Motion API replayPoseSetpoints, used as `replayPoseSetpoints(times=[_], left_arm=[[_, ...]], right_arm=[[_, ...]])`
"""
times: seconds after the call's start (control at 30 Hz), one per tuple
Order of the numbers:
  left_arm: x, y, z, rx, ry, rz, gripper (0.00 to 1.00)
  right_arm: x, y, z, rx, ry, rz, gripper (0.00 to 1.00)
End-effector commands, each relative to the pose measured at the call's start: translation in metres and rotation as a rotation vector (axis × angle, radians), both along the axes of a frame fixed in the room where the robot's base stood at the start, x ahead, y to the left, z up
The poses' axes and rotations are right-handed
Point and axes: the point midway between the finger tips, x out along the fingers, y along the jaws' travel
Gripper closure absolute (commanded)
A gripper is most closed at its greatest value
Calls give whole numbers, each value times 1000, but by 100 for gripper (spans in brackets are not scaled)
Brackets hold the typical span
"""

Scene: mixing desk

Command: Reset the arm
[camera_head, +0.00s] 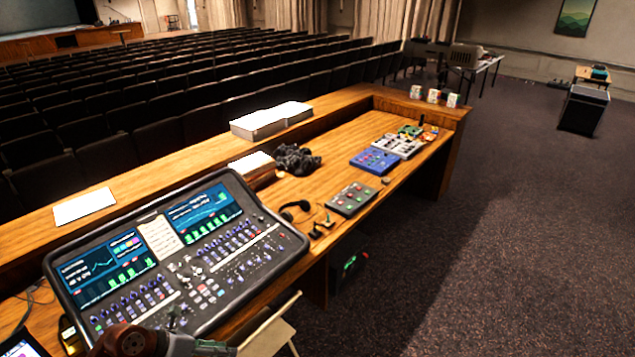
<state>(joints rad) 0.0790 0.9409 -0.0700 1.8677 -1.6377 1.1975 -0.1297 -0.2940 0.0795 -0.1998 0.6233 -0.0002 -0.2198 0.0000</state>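My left gripper (200,346) shows at the bottom edge of the head view, in front of the lower edge of the mixing console (262,262). Only a small grey part of it and a reddish-brown arm joint are visible. Its fingers are too small and cut off to tell whether they are open or shut. I see nothing clearly held in it. My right gripper is out of view.
A chair (268,335) stands by the front edge. Carpet (480,260) at right is clear.

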Motion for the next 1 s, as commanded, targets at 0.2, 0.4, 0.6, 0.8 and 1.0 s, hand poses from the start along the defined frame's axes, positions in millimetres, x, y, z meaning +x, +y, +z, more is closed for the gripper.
replayPoseSetpoints(times=[0.2, 0.4, 0.6, 0.8, 1.0], left_arm=[[45, 0, -53, -469, 134, 320, 65], [86, 67, -164, -922, 308, 844, 65], [70, 127, -288, -1135, 441, 1275, 65], [16, 165, -410, -1233, 558, 1652, 65], [-68, 178, -525, -1256, 670, 2017, 65]], right_arm=[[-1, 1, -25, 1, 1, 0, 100], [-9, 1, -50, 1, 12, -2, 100], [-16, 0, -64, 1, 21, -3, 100], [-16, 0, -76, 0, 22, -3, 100], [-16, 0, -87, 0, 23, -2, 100]])
